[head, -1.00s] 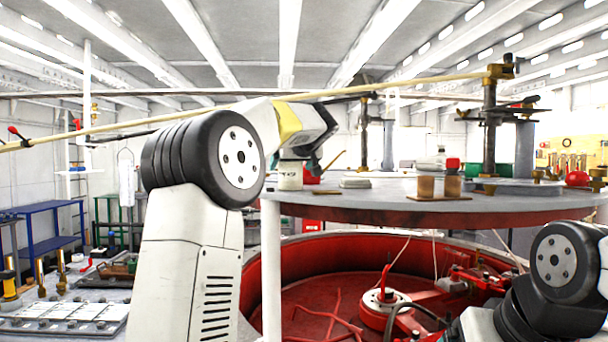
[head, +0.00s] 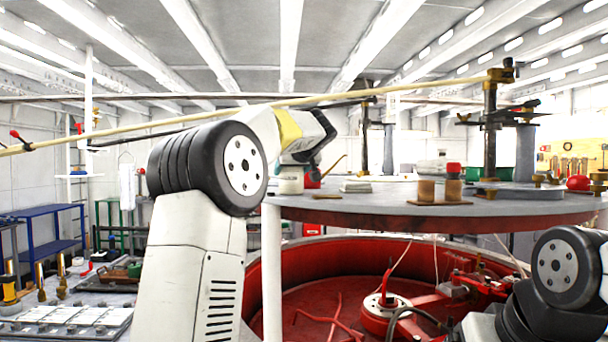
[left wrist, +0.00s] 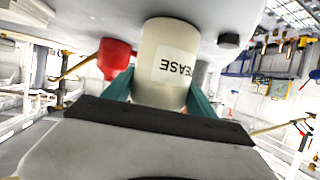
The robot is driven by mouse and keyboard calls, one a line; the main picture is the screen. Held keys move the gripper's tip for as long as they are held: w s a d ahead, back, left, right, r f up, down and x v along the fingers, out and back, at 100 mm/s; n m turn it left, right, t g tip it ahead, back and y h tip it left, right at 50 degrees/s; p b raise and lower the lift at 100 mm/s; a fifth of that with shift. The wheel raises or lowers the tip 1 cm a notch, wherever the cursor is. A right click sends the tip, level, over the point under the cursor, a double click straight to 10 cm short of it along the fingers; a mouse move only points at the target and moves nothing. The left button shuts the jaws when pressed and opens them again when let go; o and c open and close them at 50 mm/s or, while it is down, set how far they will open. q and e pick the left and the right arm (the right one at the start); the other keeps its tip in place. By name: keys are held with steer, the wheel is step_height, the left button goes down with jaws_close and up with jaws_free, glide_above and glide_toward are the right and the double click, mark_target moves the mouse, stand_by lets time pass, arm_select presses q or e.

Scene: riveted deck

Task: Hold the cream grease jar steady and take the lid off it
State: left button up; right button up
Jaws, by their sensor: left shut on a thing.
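The cream grease jar (head: 290,182) stands near the left end of the round grey tabletop. In the left wrist view the jar (left wrist: 163,62) appears upside down, with black letters ending in EASE on a pale label. My left gripper (head: 302,158) comes down to the jar's top from above. In the left wrist view its teal fingers lie on both sides of the jar's upper part, shut on it. The lid is hidden behind my gripper, so I cannot tell whether the fingers hold lid or body. My right gripper is out of view; only part of that arm shows lower right.
A small pale stack (head: 356,186) lies right of the jar. A red bottle-like thing (left wrist: 113,58) is close beside the jar. A long pale rod (head: 400,90) crosses above the table.

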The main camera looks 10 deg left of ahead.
arm_select(q)
step_height(320, 180, up, 10)
stand_by(0.6)
steer(key=o, duration=1)
jaws_close()
steer(key=shift+s, duration=0.1)
